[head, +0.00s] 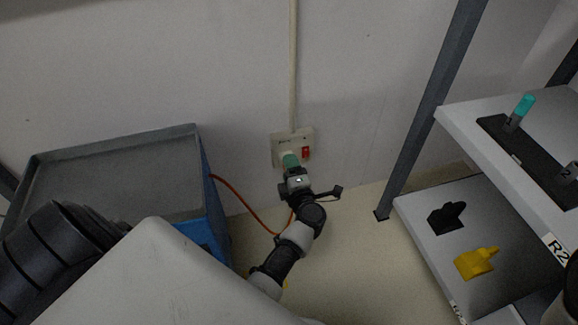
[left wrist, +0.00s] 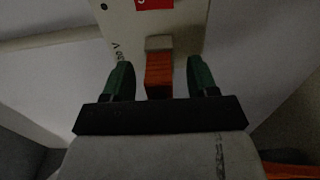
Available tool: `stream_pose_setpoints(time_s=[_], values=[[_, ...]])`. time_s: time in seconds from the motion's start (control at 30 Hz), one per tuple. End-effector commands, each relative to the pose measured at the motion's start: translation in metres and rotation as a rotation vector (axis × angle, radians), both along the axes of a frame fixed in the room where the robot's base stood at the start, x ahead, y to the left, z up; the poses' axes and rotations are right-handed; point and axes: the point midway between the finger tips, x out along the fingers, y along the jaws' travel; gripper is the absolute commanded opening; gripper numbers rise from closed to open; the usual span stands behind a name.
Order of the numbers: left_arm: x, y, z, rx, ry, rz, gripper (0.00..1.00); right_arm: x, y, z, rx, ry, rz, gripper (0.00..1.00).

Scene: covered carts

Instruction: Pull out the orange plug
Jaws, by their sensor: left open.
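The orange plug (left wrist: 159,76) sits in the wall socket plate (head: 279,144), which has a red switch (head: 306,153) on its right side. In the left wrist view the plug stands between the two green fingers of my left gripper (left wrist: 160,64), with a visible gap on each side. In the head view my left gripper (head: 290,160) is right at the socket and hides most of the plug. An orange cord (head: 237,192) runs from the blue cart (head: 213,212) and passes behind my left arm. My right gripper is not visible.
The blue cart with a grey top stands on the left against the wall. A shelf unit (head: 462,118) stands on the right, with a teal-topped item (head: 521,110) and a yellow item (head: 476,262) on it. Floor between cart and shelf looks clear.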

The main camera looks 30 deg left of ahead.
Motion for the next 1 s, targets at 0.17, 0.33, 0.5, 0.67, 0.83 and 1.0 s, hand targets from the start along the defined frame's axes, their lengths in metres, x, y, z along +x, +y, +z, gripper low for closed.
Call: stream_pose_setpoints(time_s=[0.17, 0.33, 0.5, 0.67, 0.83, 1.0], values=[[0.0006, 0.0009, 0.0014, 0.002, -0.003, 0.001, 0.58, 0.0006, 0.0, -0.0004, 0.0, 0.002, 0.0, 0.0], [0.0006, 0.0009, 0.002, 0.001, -0.003, 0.001, 0.58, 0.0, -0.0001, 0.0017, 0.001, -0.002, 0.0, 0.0], [0.0007, 0.0011, 0.0025, 0.001, -0.003, 0.002, 0.58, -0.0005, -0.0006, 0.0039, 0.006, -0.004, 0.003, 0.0], [0.0006, 0.0012, 0.0018, 0.002, -0.004, 0.002, 0.58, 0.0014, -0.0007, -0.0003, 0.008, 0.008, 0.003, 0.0], [0.0006, 0.0013, 0.0018, 0.002, -0.004, 0.002, 0.36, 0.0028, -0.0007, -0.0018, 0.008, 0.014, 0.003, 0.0], [0.0006, 0.0013, 0.0018, 0.002, -0.004, 0.002, 0.1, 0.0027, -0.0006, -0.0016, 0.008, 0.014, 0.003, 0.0]])
